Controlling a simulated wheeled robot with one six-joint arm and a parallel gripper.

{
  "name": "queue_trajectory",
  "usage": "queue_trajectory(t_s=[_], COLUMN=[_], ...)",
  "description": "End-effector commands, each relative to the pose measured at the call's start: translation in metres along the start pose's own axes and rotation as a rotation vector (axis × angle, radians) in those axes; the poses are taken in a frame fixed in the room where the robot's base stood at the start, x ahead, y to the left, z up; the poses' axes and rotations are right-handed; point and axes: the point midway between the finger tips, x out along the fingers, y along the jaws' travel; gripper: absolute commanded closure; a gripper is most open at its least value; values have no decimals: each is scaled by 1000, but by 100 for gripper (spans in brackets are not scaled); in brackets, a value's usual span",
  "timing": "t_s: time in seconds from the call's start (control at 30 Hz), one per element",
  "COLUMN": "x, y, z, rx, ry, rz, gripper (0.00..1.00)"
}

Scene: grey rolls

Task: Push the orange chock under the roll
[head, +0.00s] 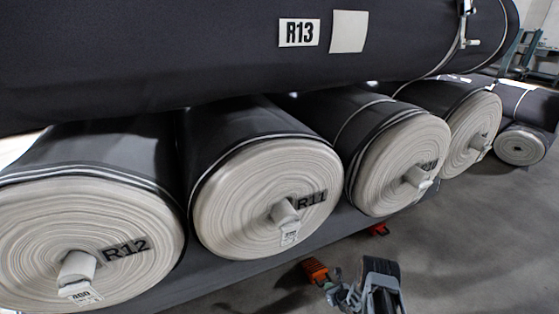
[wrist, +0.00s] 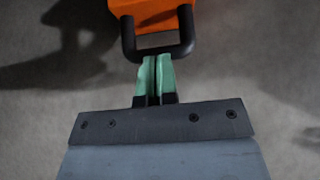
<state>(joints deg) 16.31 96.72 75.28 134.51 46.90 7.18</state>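The orange chock (head: 316,271) lies on the floor in front of the roll marked R11 (head: 266,195). In the wrist view the chock (wrist: 152,14) is at the top edge, partly cut off, with a black loop handle (wrist: 126,38) facing me. My gripper (wrist: 156,62) has its two green fingers side by side with only a thin dark line between them. The fingertips meet the near bar of the handle in the picture; I cannot tell whether they touch it. The head view also shows my gripper (head: 331,287) just right of and below the chock.
Roll R12 (head: 88,240) and other rolls (head: 400,165) lie side by side on a low grey support (head: 225,271). Roll R13 (head: 220,50) lies on top across them. A small red-orange object (head: 379,230) sits by the support's edge. Open grey floor (head: 480,240) is at right.

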Motion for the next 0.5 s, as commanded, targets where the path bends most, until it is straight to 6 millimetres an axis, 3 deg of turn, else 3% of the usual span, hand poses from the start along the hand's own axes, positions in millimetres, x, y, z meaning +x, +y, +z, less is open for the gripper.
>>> queue_trajectory(t_s=[0.5], x=[13], y=[0], z=[9], rx=[-1], ry=[0], rz=[1], gripper=[100])
